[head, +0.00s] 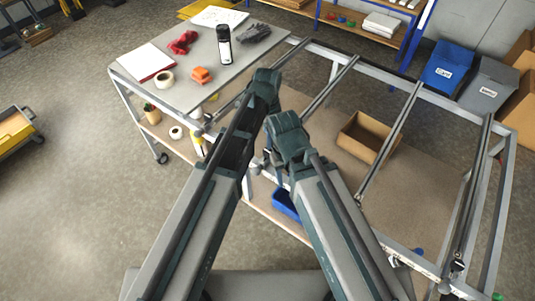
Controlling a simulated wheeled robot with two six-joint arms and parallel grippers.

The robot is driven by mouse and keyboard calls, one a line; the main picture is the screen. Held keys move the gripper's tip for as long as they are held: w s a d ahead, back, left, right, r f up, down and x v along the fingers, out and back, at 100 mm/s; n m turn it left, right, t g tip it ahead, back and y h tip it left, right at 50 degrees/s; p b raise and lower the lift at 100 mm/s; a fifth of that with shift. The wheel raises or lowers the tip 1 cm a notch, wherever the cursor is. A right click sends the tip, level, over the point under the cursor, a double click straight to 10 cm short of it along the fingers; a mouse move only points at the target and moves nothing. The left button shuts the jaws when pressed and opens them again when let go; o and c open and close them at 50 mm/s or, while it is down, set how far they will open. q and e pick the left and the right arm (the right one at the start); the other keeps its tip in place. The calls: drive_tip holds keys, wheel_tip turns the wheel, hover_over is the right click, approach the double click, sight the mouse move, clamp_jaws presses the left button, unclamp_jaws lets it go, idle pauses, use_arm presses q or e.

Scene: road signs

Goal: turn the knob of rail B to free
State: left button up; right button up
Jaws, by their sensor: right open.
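Several metal rails cross the open frame from back to front: one rail (330,84), a middle rail (390,138) and a right rail (473,190). I cannot read any letter on them, so I cannot tell which is rail B. A small dark knob-like part (457,265) sits at the front end of the right rail; its setting is too small to tell. My right gripper (268,160) points down near the frame's front edge, partly hidden by its own wrist; it is open, away from that part. My left arm reaches up the middle; its gripper is hidden.
A grey tabletop (185,90) at left holds a black-and-white bottle (224,46), tape roll (164,78), orange block (202,75) and gloves. Below the rails, a shelf bears a cardboard box (366,138) and blue bin (286,204). Floor at left is mostly clear.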

sight(267, 151)
use_arm(q)
wheel_tip(267, 151, down, 8)
drive_tip(key=b, duration=0.7)
drive_tip(key=shift+f, duration=0.25)
clamp_jaws()
